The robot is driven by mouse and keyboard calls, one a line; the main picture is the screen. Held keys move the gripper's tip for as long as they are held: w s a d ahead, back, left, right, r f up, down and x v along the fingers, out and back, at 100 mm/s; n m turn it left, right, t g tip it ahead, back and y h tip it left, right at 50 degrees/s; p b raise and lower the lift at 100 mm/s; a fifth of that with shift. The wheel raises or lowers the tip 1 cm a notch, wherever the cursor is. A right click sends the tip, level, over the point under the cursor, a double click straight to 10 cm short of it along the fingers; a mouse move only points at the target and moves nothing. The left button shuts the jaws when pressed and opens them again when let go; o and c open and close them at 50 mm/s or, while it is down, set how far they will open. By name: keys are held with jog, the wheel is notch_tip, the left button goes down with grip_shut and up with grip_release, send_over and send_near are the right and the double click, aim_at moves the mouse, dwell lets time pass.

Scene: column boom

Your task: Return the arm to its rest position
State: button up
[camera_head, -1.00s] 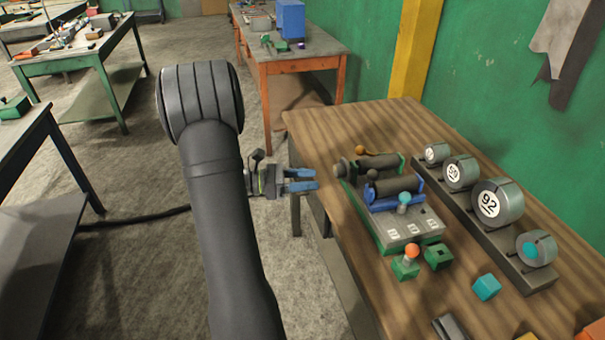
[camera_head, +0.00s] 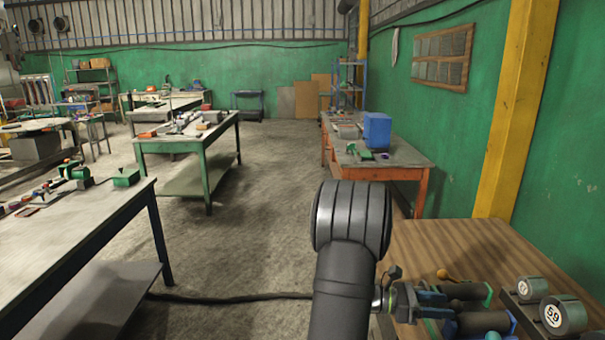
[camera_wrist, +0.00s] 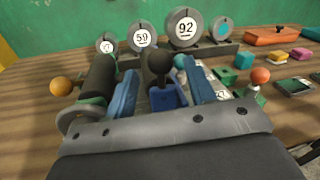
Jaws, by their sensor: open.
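My gripper (camera_head: 446,304) is at the left side of the wooden table in the head view, with its blue fingers pointing right toward the fixture. In the wrist view the two blue fingers of my gripper (camera_wrist: 162,72) stand apart. My dark arm link rises at the bottom middle of the head view.
The wooden table (camera_head: 440,240) carries numbered grey weights (camera_head: 563,316) on the right. A yellow post (camera_head: 515,110) stands behind the table. Open floor (camera_head: 250,240) lies left of my arm.

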aim_at(456, 307)
jog(key=shift+s+d, duration=0.2)
jog(key=shift+d, duration=0.85)
jog(key=shift+s+d, duration=0.2)
jog(key=shift+d, duration=0.85)
